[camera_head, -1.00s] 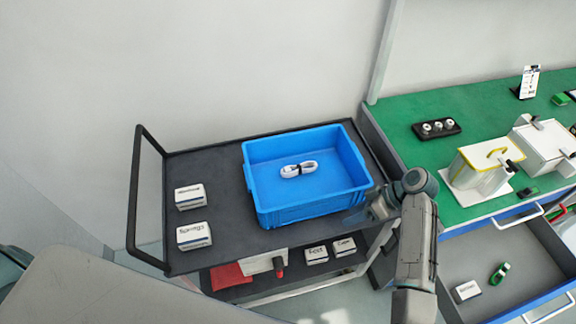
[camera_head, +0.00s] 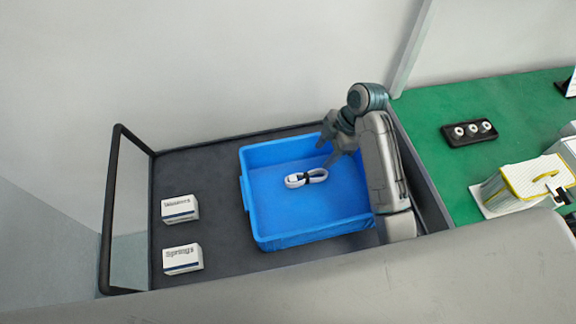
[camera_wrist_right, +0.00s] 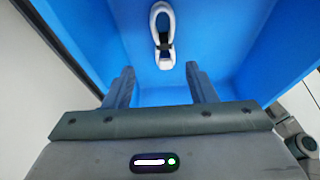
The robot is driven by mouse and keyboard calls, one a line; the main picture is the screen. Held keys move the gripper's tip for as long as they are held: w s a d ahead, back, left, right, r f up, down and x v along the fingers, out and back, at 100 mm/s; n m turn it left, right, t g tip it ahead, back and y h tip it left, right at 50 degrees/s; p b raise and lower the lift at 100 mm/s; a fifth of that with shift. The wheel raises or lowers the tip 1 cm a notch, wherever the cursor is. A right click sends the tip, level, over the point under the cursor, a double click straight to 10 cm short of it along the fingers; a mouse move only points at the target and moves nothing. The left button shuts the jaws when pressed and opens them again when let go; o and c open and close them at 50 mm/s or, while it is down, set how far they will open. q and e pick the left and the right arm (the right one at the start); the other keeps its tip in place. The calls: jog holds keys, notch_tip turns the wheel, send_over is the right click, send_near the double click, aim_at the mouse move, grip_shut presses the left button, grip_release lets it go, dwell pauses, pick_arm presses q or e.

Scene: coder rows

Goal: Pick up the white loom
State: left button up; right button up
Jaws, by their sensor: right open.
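The white loom (camera_head: 294,181) is a coiled white cable bundle with a dark band around its middle. It lies on the floor of the blue crate (camera_head: 262,236), near its centre. It also shows in the right wrist view (camera_wrist_right: 163,24), between and beyond the fingertips. My right gripper (camera_head: 325,156) is open and empty above the crate, just up and to the right of the loom in the head view. In the right wrist view its two fingers (camera_wrist_right: 158,74) are apart, with blue crate floor between them. My left gripper does not show.
The crate stands on a dark cart top (camera_head: 215,150) with a raised handle (camera_head: 112,200) at the left. Two white boxes, washers (camera_head: 180,209) and springs (camera_head: 183,259), stand left of the crate. A green bench (camera_head: 425,110) at the right holds a dark tray (camera_head: 469,132) and a white-yellow device (camera_head: 535,180).

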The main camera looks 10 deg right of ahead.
aim_at(307, 176)
jog(key=shift+s+a+f+b, duration=0.3)
jog(key=shift+a+f+b, duration=0.05)
jog(key=shift+f+b, duration=0.3)
jog(key=shift+s+a+f+b, duration=0.25)
jog(key=shift+a+f+b, duration=0.05)
jog(key=shift+f+b, duration=0.3)
jog(key=shift+b+x, duration=0.3)
jog(key=shift+x, duration=0.85)
jog(key=shift+w+a+f, duration=0.1)
jog(key=shift+w+f, duration=0.15)
jog(key=p+x, duration=0.2)
jog(key=x, duration=0.2)
jog(key=shift+s+a, duration=0.15)
jog(key=shift+s, duration=0.05)
jog(key=shift+w+a+f, duration=0.1)
jog(key=shift+f, duration=0.25)
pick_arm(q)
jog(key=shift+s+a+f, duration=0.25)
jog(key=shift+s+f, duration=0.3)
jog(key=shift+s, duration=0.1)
pick_arm(e)
jog(key=c, duration=1.1)
